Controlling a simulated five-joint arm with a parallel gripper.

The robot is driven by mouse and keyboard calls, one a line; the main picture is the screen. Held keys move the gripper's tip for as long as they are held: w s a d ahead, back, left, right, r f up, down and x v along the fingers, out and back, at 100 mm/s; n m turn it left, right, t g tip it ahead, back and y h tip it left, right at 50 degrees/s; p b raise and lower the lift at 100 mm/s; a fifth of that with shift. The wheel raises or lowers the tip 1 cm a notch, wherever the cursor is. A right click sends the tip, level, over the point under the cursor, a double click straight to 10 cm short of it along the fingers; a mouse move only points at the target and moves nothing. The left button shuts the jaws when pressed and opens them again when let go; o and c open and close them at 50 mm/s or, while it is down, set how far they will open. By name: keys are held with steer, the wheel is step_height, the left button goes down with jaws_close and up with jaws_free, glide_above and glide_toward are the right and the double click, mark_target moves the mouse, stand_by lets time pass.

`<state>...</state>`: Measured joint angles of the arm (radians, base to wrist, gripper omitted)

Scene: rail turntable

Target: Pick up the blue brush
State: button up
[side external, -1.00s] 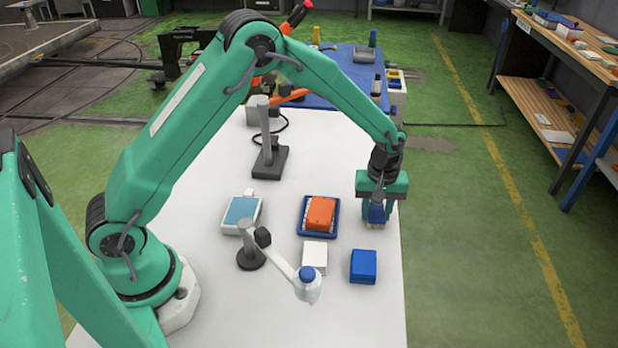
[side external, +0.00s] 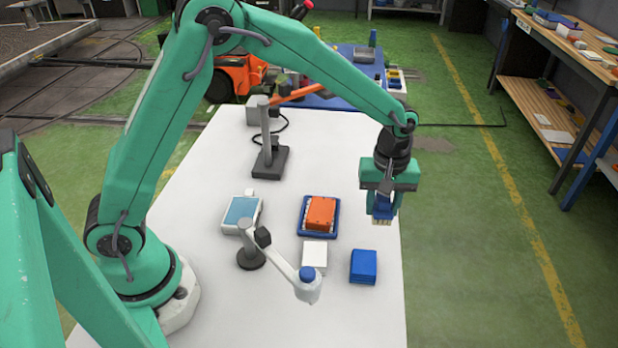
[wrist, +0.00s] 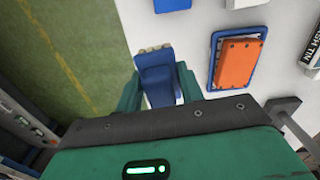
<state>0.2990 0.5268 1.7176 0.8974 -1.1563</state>
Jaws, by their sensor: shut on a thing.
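The blue brush (side external: 382,210) has a blue body and pale bristles that point down. My gripper (side external: 385,195) is shut on it and holds it above the right edge of the white table (side external: 345,160). In the wrist view the brush (wrist: 158,78) sits between the two green fingers of my gripper (wrist: 160,90), bristles outward. Its upper part is hidden by the gripper.
An orange block on a blue tray (side external: 303,232) lies left of my gripper. A white block (side external: 314,256) and a blue block (side external: 363,266) are nearer the front. A jointed stand (side external: 250,258) and a blue-topped device (side external: 241,213) are further left.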

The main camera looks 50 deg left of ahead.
steer(key=s+d+r, duration=0.3)
steer(key=s+d, duration=0.1)
steer(key=shift+d+r, duration=0.25)
steer(key=shift+r, duration=0.05)
steer(key=o, duration=0.4)
steer(key=shift+c, duration=1.4)
